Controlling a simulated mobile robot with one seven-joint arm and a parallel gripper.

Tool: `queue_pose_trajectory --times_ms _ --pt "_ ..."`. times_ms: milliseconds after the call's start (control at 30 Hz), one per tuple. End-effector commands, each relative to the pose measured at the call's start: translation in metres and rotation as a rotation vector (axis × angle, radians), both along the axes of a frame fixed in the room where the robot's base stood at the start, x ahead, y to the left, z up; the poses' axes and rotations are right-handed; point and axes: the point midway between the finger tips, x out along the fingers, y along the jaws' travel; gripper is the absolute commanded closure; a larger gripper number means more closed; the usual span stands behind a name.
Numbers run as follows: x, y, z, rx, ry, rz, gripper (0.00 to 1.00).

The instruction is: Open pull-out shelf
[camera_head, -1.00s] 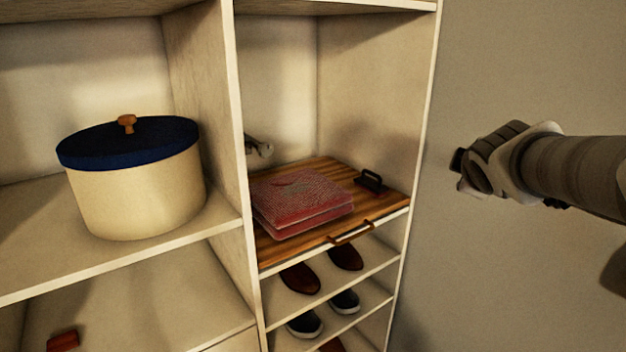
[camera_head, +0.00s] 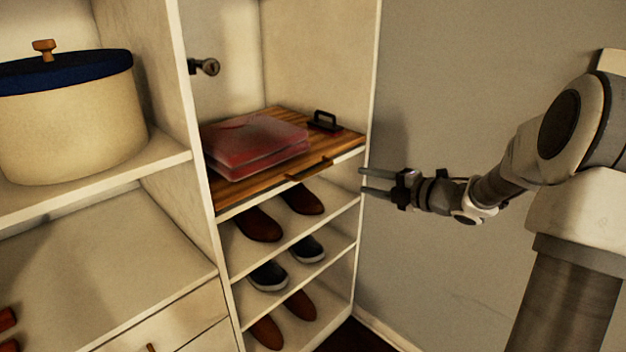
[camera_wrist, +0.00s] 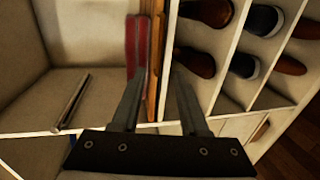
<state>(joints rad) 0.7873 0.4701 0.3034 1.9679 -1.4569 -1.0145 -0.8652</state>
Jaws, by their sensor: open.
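The pull-out shelf (camera_head: 235,196) is a wooden board in the right-hand cabinet column, with a brown bar handle (camera_head: 308,169) on its front edge. It sits flush with the cabinet front. Folded red cloth (camera_head: 255,146) lies on it, and a small black-handled object (camera_head: 324,122) stands at its back right. My gripper (camera_head: 362,181) is open and empty, to the right of the shelf handle and slightly lower, near the cabinet's right edge. In the wrist view, my open gripper (camera_wrist: 156,95) has the shelf edge (camera_wrist: 154,60) beyond its fingers, seen sideways.
Shoes (camera_head: 257,224) stand on several fixed shelves below. A cream pot with a blue lid (camera_head: 70,120) is on the left shelf. A metal rod end (camera_head: 208,67) sticks out of the divider. The plain wall (camera_head: 450,80) on the right is clear.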

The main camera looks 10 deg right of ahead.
Motion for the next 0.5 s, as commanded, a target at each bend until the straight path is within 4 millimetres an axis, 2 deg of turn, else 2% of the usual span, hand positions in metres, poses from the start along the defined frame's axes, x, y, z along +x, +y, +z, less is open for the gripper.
queue_pose_trajectory --times_ms 100,233,500 --pt "0.001 0.004 -0.004 0.011 -0.008 0.022 0.56" --pt "0.013 0.013 -0.008 0.012 -0.008 0.024 0.56" --pt "0.058 0.046 -0.020 0.011 -0.007 0.023 0.56"
